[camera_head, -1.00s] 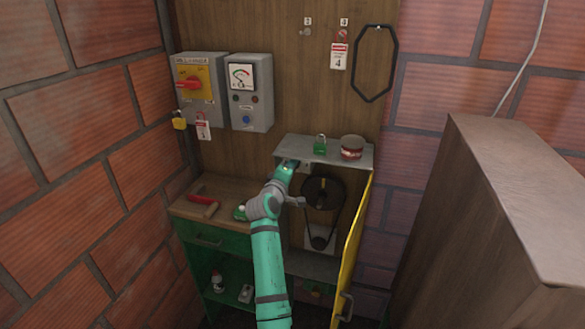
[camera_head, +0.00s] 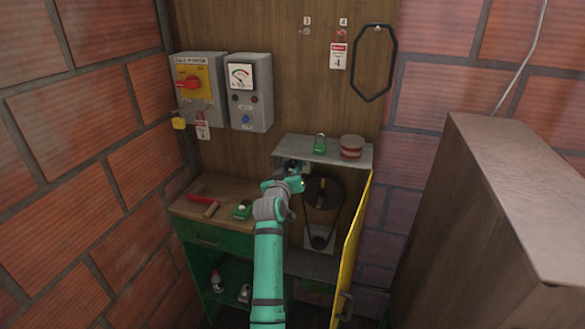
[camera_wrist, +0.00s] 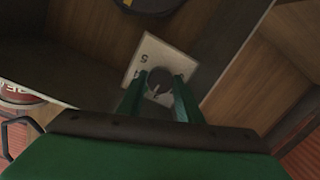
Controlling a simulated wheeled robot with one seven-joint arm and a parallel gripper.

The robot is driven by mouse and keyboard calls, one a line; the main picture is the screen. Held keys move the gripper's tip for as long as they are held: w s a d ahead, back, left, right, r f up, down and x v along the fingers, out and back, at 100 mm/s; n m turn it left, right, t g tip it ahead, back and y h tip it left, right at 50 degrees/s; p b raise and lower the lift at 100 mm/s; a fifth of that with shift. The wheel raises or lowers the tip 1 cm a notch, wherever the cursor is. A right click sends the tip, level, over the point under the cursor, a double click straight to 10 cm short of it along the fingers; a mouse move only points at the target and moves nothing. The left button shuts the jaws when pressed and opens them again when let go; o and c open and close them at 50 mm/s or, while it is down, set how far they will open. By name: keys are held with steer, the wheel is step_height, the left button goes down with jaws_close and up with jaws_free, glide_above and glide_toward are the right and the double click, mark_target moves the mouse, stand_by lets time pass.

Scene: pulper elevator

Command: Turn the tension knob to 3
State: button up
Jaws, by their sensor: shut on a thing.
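The tension knob (camera_wrist: 159,76) is dark and round, on a pale square dial plate (camera_wrist: 143,55) inside the cabinet. A 5 shows on the plate's left; other marks by the fingers are hard to read, so the setting is unclear. My gripper (camera_wrist: 158,84) has its two green fingers closed around the knob, one on each side. In the head view, my gripper (camera_head: 292,168) is under the cabinet's grey top at its left side, and my wrist hides the knob there.
The yellow door (camera_head: 351,250) stands open right of my arm. A belt pulley (camera_head: 322,193) is inside. A green padlock (camera_head: 320,144) and red tin (camera_head: 351,147) sit on the grey top (camera_head: 296,145). A hammer (camera_head: 204,204) and another green padlock (camera_head: 242,210) lie on the bench.

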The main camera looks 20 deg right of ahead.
steer(key=shift+d+f+m, duration=0.1)
steer(key=shift+m, duration=1.1)
steer(key=o, duration=1)
steer(key=shift+o, duration=0.2)
steer(key=v, duration=1.1)
steer(key=shift+d, duration=0.15)
